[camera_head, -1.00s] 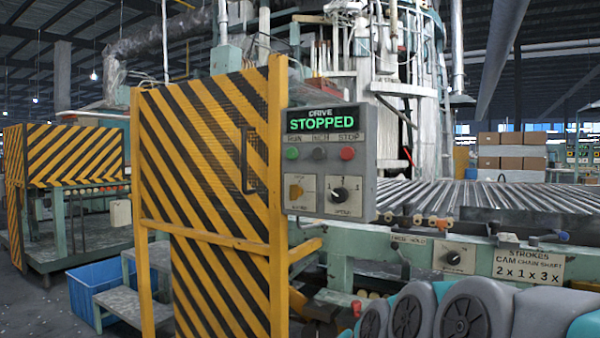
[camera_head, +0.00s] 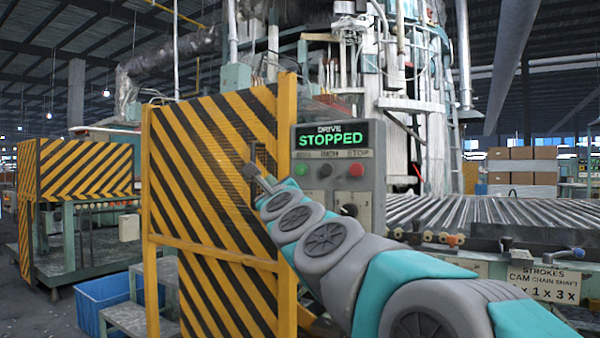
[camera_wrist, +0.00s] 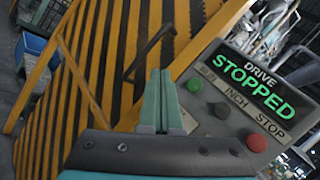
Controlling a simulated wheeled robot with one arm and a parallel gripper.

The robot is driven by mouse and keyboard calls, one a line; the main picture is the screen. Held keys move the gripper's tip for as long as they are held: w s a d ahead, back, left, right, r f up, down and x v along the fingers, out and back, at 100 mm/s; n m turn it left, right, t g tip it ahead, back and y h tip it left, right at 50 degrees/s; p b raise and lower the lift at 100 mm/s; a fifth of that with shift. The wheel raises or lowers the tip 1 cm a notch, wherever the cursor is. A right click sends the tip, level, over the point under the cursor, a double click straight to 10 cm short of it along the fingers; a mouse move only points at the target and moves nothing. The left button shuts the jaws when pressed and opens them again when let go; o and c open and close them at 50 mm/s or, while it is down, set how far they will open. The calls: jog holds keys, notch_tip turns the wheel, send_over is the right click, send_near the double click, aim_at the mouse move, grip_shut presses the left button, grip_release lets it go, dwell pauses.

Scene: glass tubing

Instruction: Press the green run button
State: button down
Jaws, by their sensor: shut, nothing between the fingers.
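The green run button (camera_head: 300,169) is on the left of the grey drive control box (camera_head: 378,150), under a lit screen (camera_head: 326,139) reading "DRIVE STOPPED". The wrist view shows the green button (camera_wrist: 194,85) right of my fingers, apart from them. The grey inch button (camera_head: 325,170) and the red stop button (camera_head: 355,170) sit to its right. My gripper (camera_head: 254,174) is shut and empty, left of the box in the head view, in front of the striped gate. In the wrist view its fingertips (camera_wrist: 160,73) are together. My arm hides the box's lower left.
The yellow-and-black striped gate (camera_head: 190,150) stands directly left of the box. Its dark handle shows in the wrist view (camera_wrist: 150,50), close beyond my fingertips. A roller conveyor (camera_head: 470,212) runs to the right. A blue bin (camera_head: 100,296) stands at lower left.

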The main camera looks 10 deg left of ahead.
jog(key=r+m, duration=0.1)
jog(key=r+m+t+h, duration=0.1)
jog(key=m, duration=0.1)
jog(key=shift+w+d, duration=0.1)
jog(key=shift+w, duration=0.3)
jog(key=shift+w, duration=0.1)
send_near(296, 172)
jog(key=shift+w+a+r, duration=0.45)
jog(key=shift+w+a, duration=0.05)
jog(key=shift+w, duration=0.2)
jog(key=shift+w+a+r, duration=0.45)
jog(key=shift+w+a, duration=0.05)
jog(key=shift+w, duration=0.15)
jog(key=shift+w+a+r, duration=0.5)
jog(key=shift+w+a, duration=0.05)
jog(key=shift+w, duration=0.15)
jog(key=shift+w, duration=0.15)
dwell(0.3)
jog(key=shift+w+d, duration=0.15)
jog(key=shift+w, duration=0.05)
